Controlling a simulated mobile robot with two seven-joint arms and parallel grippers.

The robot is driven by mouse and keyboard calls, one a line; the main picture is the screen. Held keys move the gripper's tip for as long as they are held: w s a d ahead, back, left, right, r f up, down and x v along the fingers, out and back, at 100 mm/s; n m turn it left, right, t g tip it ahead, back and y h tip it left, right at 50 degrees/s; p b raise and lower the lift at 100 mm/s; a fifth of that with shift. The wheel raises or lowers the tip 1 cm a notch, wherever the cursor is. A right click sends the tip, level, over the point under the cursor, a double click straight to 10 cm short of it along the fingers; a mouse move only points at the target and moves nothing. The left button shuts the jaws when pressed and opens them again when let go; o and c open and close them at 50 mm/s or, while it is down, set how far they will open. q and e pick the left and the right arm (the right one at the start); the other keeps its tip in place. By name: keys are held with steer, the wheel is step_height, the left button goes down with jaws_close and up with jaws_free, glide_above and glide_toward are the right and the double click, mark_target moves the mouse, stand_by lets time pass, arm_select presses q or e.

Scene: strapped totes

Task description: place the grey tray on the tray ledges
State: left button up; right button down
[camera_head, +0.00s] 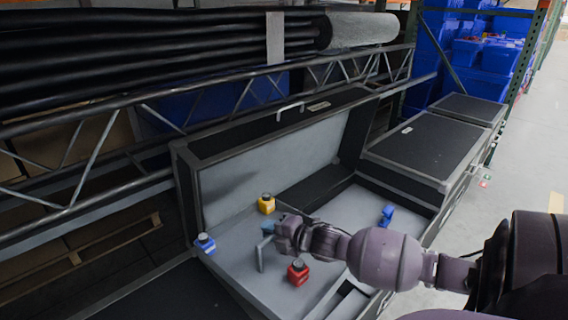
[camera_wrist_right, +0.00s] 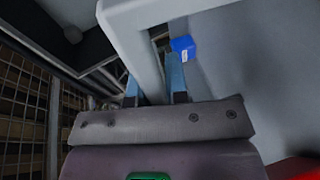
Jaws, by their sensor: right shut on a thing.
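The grey tray (camera_head: 228,262) lies in the left part of an open black case (camera_head: 268,118), carrying a blue item (camera_head: 205,243), a yellow item (camera_head: 267,204) and a red item (camera_head: 298,272). My right gripper (camera_head: 272,235) is over the tray, shut on its upright grey handle (camera_head: 261,254). In the right wrist view the blue-tipped fingers (camera_wrist_right: 156,88) straddle the pale handle bar (camera_wrist_right: 132,18). The tray ledges cannot be made out. Whether the tray is raised or resting is unclear. My left gripper is not in view.
The case lid stands open behind the tray. A blue object (camera_head: 387,214) lies in the case's right part. Closed black cases (camera_head: 425,143) stand to the right. A metal truss (camera_head: 205,95) and black rolls (camera_head: 140,50) run behind.

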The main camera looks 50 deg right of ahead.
steer(key=shift+m+h, duration=0.4)
steer(key=shift+h, duration=0.3)
steer(key=d+f, duration=0.1)
steer(key=d, duration=0.1)
steer(key=d+f+b, duration=0.1)
steer(key=d+f, duration=0.2)
steer(key=shift+s+d+f, duration=0.1)
steer(key=shift+s+d, duration=0.05)
steer(key=shift+d, duration=0.2)
steer(key=shift+d+f+b, duration=0.1)
steer(key=shift+d+b, duration=0.1)
steer(key=shift+b, duration=0.1)
steer(key=shift+d+f, duration=0.1)
steer(key=shift+f, duration=0.3)
arm_select(q)
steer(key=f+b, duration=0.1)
steer(key=b, duration=0.1)
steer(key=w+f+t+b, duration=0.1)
steer(key=b, duration=0.2)
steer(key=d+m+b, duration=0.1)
steer(key=b, duration=0.1)
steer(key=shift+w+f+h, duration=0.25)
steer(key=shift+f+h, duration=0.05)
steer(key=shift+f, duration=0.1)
arm_select(e)
step_height(320, 180, down, 19)
steer(key=shift+f, duration=0.1)
steer(key=c, duration=1.1)
jaws_free()
